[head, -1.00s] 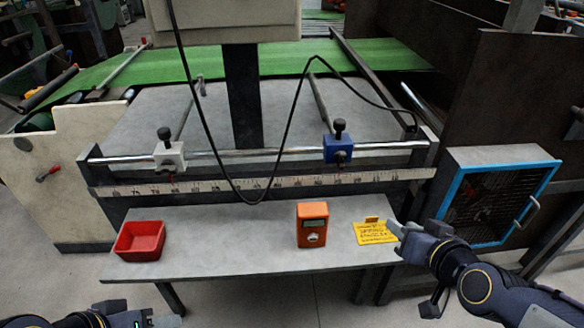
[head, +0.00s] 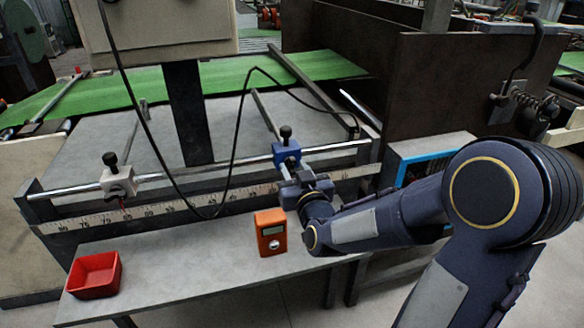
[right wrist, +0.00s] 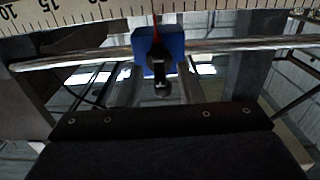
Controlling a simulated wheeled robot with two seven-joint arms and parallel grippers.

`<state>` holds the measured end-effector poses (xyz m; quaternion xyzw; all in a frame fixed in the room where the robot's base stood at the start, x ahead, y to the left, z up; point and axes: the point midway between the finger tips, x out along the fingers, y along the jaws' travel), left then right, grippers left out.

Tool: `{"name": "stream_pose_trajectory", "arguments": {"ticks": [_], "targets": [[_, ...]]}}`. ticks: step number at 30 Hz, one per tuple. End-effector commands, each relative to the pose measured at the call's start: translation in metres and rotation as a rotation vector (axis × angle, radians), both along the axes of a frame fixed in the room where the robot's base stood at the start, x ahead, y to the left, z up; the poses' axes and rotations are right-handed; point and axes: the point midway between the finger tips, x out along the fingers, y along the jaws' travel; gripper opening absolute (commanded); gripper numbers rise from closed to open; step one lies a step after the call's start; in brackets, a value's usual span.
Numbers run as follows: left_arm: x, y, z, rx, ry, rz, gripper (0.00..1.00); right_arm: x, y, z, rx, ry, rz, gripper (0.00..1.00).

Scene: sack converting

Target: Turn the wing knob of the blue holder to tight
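The blue holder (head: 287,152) sits on the shiny rail above the ruler, with its black knob (head: 286,133) upright on top. My right gripper (head: 302,184) is just in front of and below the holder in the head view. In the right wrist view, the blue holder (right wrist: 172,45) is at upper centre with a red pointer, and the dark knob (right wrist: 161,88) lies between two grey fingers standing apart. The gripper looks open; I cannot tell whether it touches the knob. My left gripper is out of view.
A white holder (head: 118,183) sits further left on the rail (head: 223,166). The shelf (head: 185,262) bears a red tray (head: 94,276) and an orange device (head: 270,232) close to my right arm. A black cable hangs in front of the rail.

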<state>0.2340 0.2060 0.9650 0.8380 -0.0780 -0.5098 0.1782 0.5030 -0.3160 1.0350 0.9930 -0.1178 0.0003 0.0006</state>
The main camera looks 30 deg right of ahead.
Motion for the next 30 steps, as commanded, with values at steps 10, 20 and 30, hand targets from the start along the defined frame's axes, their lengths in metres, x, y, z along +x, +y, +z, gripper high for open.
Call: {"name": "stream_pose_trajectory", "arguments": {"ticks": [10,20,30], "targets": [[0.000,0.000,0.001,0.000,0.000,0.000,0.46,0.012,-0.003,0.000,0.001,0.000,0.001,0.34],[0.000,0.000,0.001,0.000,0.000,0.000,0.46,0.011,-0.003,0.000,0.001,0.001,0.001,0.05],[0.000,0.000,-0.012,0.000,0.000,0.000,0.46,0.011,-0.004,-0.003,0.069,-0.018,-0.001,0.05]]}}
